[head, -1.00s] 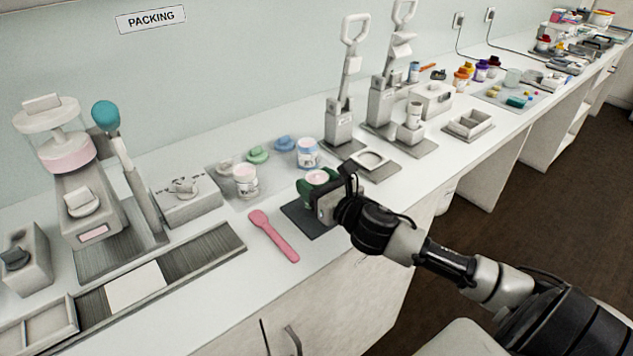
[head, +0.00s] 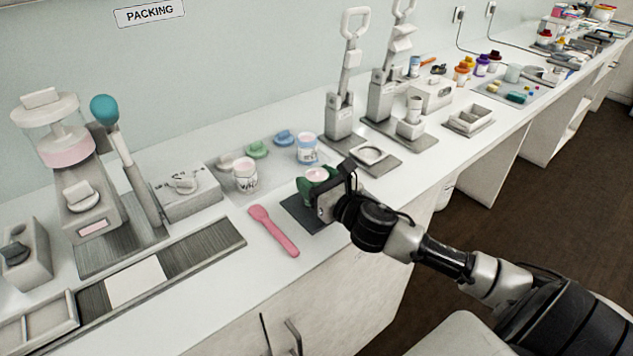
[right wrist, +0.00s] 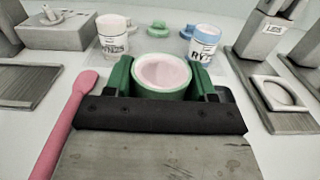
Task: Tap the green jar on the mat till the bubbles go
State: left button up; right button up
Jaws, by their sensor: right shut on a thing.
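The green jar (head: 316,175) is open at the top and holds pale pink cream; it also shows in the right wrist view (right wrist: 162,78). Whether bubbles are in the cream is too small to tell. My right gripper (head: 318,188) is shut on the jar, one finger on each side of it. The jar is upright over the dark mat (head: 300,214). I cannot tell whether its base touches the mat, since the gripper hides it. My left gripper is not in view.
A pink spatula (head: 272,232) lies left of the mat. Behind stand a white jar (head: 246,182) and a blue-labelled jar (head: 307,152), with a green lid (head: 257,150) and a blue lid (head: 284,138). A grey plate with a ring (head: 370,154) is close on the right.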

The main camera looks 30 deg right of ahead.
jog(key=shift+r, duration=0.65)
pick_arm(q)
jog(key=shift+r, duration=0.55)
pick_arm(e)
jog(key=shift+f, duration=0.1)
notch_tip(320, 180, down, 4)
jog(key=b, duration=0.2)
jog(key=shift+b, duration=0.35)
jog(key=shift+r+p, duration=0.4)
jog(key=shift+r, duration=0.2)
jog(key=shift+c, duration=0.5)
jog(key=o, duration=1.2)
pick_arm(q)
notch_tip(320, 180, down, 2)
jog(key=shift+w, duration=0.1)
